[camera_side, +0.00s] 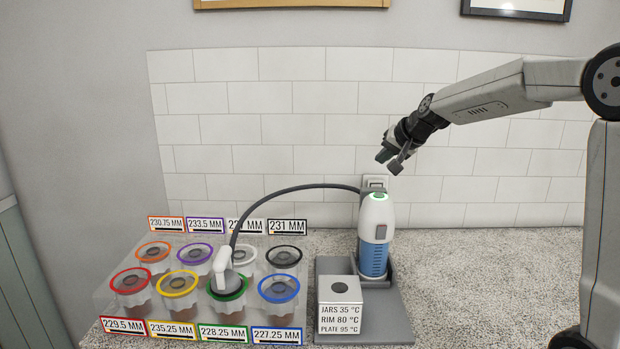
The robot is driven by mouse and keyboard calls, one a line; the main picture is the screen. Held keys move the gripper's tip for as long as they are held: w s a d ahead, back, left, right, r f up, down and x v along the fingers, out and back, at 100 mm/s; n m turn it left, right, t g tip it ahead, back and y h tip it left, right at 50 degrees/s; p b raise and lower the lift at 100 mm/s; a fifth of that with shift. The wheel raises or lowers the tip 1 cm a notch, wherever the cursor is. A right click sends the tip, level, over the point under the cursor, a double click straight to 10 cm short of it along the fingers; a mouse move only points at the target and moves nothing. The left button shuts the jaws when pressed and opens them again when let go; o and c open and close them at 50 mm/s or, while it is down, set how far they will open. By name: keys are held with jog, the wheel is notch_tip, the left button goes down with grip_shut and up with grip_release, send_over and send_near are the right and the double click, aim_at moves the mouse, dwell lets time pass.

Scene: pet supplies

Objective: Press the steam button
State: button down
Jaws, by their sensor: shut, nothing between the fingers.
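A white steamer (376,218) with a blue lower tank stands upright on a grey base at the right of the counter. A round green-lit spot (380,196), which looks like its button, is on top. A dark hose (290,189) runs from the steamer to a white nozzle head (222,268), which sits over the green-rimmed jar. My gripper (389,162) is above the steamer's top, slightly right of the green spot, shut and empty. It appears apart from the steamer. A grey switch on the steamer's front (380,232) also shows.
A clear rack (104,292) holds several jars with coloured rims and millimetre labels. A small block (340,318) with temperature text stands on the grey base (400,325). A wall outlet (375,182) is behind the steamer. The counter (490,280) is clear at the right.

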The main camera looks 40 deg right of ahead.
aim_at(375, 193)
jog(key=shift+f, duration=3.2)
jog(key=shift+f, duration=0.85)
dwell(0.6)
jog(key=shift+r, duration=0.1)
dwell(0.3)
jog(key=shift+r, duration=0.8)
jog(key=shift+r, duration=2.5)
